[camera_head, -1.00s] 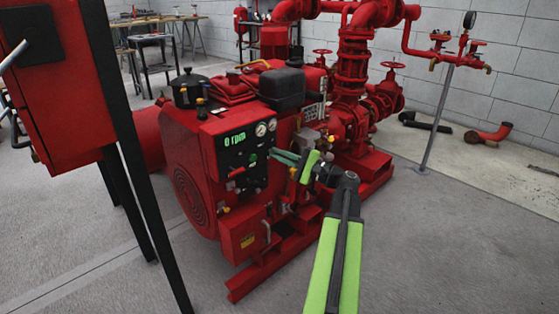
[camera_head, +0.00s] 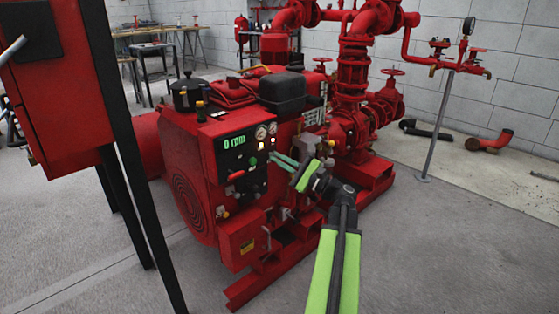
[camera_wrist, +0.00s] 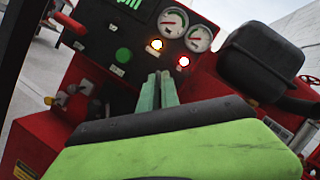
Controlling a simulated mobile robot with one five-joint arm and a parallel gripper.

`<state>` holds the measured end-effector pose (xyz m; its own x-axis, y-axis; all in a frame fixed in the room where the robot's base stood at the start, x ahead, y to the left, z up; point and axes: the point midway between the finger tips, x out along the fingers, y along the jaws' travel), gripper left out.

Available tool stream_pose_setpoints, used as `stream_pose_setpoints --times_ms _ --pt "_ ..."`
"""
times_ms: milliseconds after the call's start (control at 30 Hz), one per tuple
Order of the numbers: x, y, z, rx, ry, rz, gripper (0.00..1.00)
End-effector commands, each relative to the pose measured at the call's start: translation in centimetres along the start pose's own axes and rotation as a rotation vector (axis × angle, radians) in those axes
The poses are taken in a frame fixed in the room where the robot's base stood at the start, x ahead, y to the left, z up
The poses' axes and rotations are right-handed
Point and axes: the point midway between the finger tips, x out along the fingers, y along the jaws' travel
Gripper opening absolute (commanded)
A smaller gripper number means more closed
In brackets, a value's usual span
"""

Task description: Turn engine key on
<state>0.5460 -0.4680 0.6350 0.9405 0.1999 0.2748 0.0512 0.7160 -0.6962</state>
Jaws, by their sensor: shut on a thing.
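The red engine of the pumpset carries a black control panel (camera_head: 226,161) on its front. The panel has a green "0 rpm" display (camera_head: 233,142), two round gauges (camera_wrist: 173,23) and a green button (camera_wrist: 123,55). A yellow lamp (camera_wrist: 156,44) and a red lamp (camera_wrist: 183,61) are lit beneath the gauges. My gripper (camera_head: 273,155) reaches the panel's right side from the right. Its two green fingers (camera_wrist: 157,76) are close together with their tips at the panel, just below the lamps. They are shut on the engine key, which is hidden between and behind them.
A black tank (camera_head: 283,92) stands on the engine, right of and above the panel. Red pipework (camera_head: 352,80) stands behind. A red cabinet (camera_head: 60,100) on black legs is at the left. The floor (camera_head: 450,250) at the right is clear.

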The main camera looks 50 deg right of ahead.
Motion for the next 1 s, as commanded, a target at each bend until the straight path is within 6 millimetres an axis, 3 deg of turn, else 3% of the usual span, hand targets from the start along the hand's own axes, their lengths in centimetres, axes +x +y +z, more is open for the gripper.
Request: stream_pose_setpoints --times_ms 133,167,300,667,767,1000 --pt "0.0 0.0 0.0 0.001 -0.001 0.001 0.0" --pt "0.0 0.0 0.0 0.001 -0.001 0.001 0.1" --pt "0.0 0.0 0.0 0.001 -0.001 0.001 0.28" --pt "-0.5 0.1 -0.1 0.0 0.0 0.0 0.28" --pt "-2.2 0.2 -0.2 0.0 0.001 -0.001 0.28" --pt "-8.9 0.3 -0.3 -0.001 0.003 -0.002 0.28"
